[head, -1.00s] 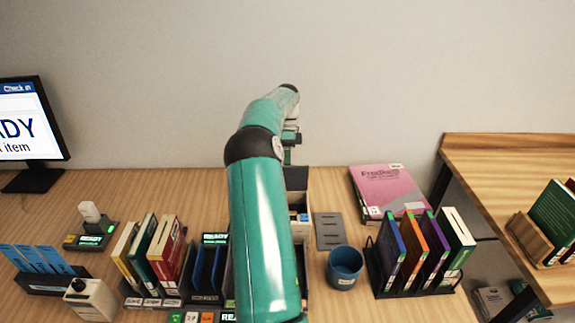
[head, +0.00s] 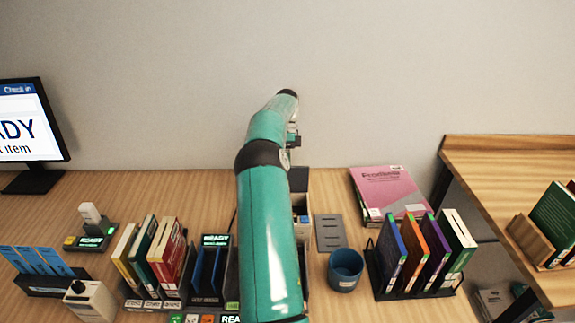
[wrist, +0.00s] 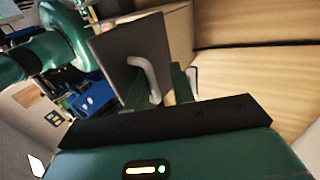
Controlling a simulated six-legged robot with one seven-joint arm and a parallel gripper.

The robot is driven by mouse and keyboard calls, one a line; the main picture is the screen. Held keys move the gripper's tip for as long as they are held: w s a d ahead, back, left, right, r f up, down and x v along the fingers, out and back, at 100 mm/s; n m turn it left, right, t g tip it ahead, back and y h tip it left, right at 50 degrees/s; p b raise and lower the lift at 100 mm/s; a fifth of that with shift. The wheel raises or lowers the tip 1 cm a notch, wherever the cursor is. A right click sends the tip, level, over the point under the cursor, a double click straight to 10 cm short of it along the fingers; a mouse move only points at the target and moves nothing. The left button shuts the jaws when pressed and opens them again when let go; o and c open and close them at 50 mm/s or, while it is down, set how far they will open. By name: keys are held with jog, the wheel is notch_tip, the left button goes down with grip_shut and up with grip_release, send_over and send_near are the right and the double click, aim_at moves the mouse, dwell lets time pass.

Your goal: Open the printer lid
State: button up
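The printer (wrist: 166,30) shows in the wrist view as a cream box with a dark flat lid (wrist: 118,55) standing up at its side. The lid bears a curved grey handle (wrist: 146,76). My gripper (wrist: 160,88) has its two green fingers apart, with the handle between them; a gap shows beside the right finger. Whether the left finger touches the handle is unclear. In the head view the dark raised lid (head: 298,179) shows just right of my arm, above the open-topped printer (head: 301,208). My arm hides much of the printer there, and the fingers are hidden.
A blue cup (head: 345,270) and a grey plate (head: 330,233) lie right of the printer, with a pink book (head: 388,190) and a rack of books (head: 415,293) beyond. Book holders (head: 150,300) and a monitor (head: 30,125) stand left. The wall is behind.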

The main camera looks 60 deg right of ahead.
jog(key=shift+s+r, duration=0.1)
jog(key=shift+r, duration=0.15)
jog(key=shift+r, duration=0.15)
jog(key=a+r, duration=0.1)
jog(key=r, duration=0.1)
jog(key=s+a+r, duration=0.1)
jog(key=r, duration=0.2)
jog(key=s+a+r, duration=0.1)
jog(key=a+r, duration=0.1)
jog(key=r, duration=0.1)
jog(key=shift+r, duration=0.25)
jog(key=s+a+r, duration=0.4)
jog(key=a, duration=0.4)
jog(key=shift+s+a+r, duration=0.15)
jog(key=shift+s+a, duration=0.1)
dwell(0.3)
